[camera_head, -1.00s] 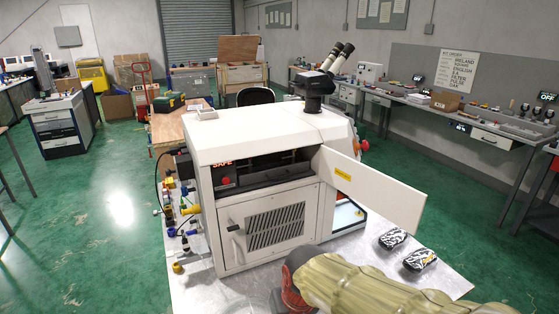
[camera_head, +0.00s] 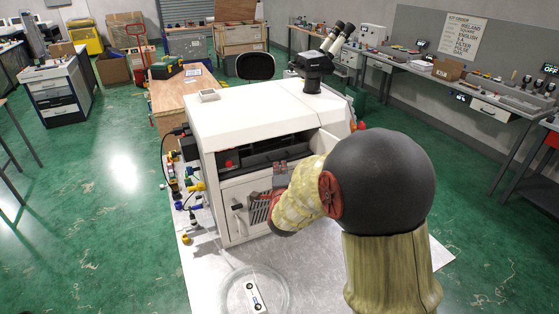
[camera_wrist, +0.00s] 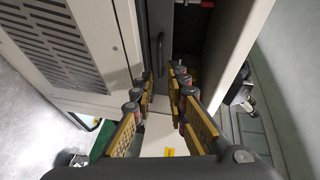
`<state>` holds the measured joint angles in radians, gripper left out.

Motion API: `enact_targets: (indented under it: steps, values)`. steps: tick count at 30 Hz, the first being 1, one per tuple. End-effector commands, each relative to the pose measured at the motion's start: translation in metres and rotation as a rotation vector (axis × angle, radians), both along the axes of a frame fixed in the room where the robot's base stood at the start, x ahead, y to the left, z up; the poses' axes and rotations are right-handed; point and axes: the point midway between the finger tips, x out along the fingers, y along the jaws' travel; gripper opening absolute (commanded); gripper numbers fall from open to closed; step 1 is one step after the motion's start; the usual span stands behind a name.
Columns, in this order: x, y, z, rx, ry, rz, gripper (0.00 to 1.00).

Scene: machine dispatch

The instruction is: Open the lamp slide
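The white machine (camera_head: 250,112) has an open upper bay with a dark slide (camera_head: 262,158) lying across it. I take this to be the lamp slide. In the wrist view its dark front (camera_wrist: 160,20) carries a bar handle (camera_wrist: 160,55). My arm hides the bay's right part in the head view.
The open white door (camera_wrist: 160,135) with a yellow label lies beneath the fingers in the wrist view. The vented lower panel (camera_wrist: 65,40) is to the left. Connectors (camera_head: 190,190) line the machine's left side. A round clear dish (camera_head: 280,297) is on the table in front.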

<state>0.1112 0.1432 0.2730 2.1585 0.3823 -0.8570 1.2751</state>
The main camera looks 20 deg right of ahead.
Motion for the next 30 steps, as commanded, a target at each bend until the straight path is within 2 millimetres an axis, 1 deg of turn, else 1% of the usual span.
enact_targets:
  steps: [5, 12, 18, 23, 30]
  values:
    - [0.01, -0.004, -0.002, 0.017, -0.005, -0.002, 0.15]
    - [0.041, -0.017, -0.009, 0.016, -0.002, -0.002, 0.15]
    - [0.062, -0.026, -0.013, 0.015, -0.002, -0.001, 0.15]
    - [0.069, -0.029, -0.014, 0.015, -0.002, -0.001, 0.15]
    - [0.07, -0.029, -0.015, 0.016, -0.002, 0.0, 0.15]
